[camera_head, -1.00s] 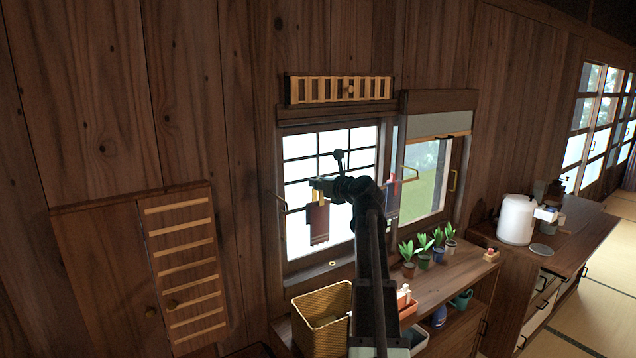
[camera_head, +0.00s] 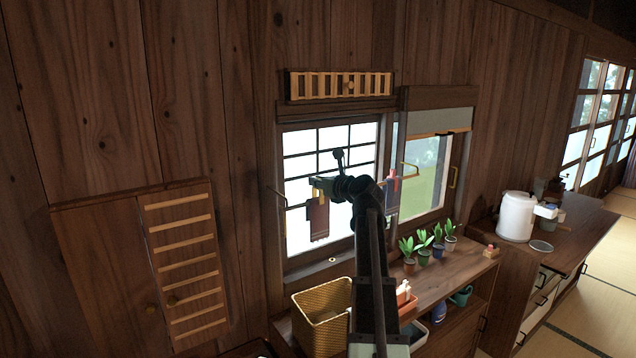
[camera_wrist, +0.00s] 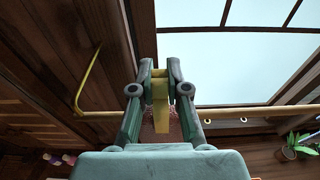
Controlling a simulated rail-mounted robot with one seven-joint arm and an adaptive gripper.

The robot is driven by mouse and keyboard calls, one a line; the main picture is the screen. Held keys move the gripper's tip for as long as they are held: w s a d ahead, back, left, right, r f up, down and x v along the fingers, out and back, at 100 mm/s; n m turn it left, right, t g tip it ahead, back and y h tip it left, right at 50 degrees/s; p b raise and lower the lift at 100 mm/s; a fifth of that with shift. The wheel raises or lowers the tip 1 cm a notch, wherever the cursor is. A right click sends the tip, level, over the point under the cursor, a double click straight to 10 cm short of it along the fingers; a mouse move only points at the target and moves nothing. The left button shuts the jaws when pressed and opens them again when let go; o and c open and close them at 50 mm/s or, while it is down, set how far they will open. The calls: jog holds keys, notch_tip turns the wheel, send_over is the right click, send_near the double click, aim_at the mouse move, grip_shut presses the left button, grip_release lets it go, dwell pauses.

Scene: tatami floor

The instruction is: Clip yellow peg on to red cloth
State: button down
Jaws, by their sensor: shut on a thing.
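My gripper (camera_wrist: 160,90) is shut on the yellow peg (camera_wrist: 160,97), which stands between its two fingers in the wrist view. The dark red cloth (camera_head: 318,222) hangs in front of the left window in the head view, just below my gripper (camera_head: 322,184). A strip of the red cloth (camera_wrist: 174,128) shows behind the peg in the wrist view. The peg overlaps the cloth and the brass rail (camera_wrist: 235,113) there; I cannot tell whether its jaws grip the cloth. In the head view, my gripper hides much of the peg.
A second hanging cloth (camera_head: 391,201) with a red peg is right of my wrist. A slatted wooden rack (camera_head: 340,87) is above the window. Below are potted plants (camera_head: 424,256) and a woven basket (camera_head: 322,316) on the counter. The window frame and wall are close.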

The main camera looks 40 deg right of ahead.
jog(key=shift+f, duration=1.3)
dwell(1.1)
jog(key=c, duration=0.6)
grip_release()
jog(key=shift+r+p, duration=3.05)
jog(key=shift+p, duration=0.05)
jog(key=shift+a+f, duration=0.1)
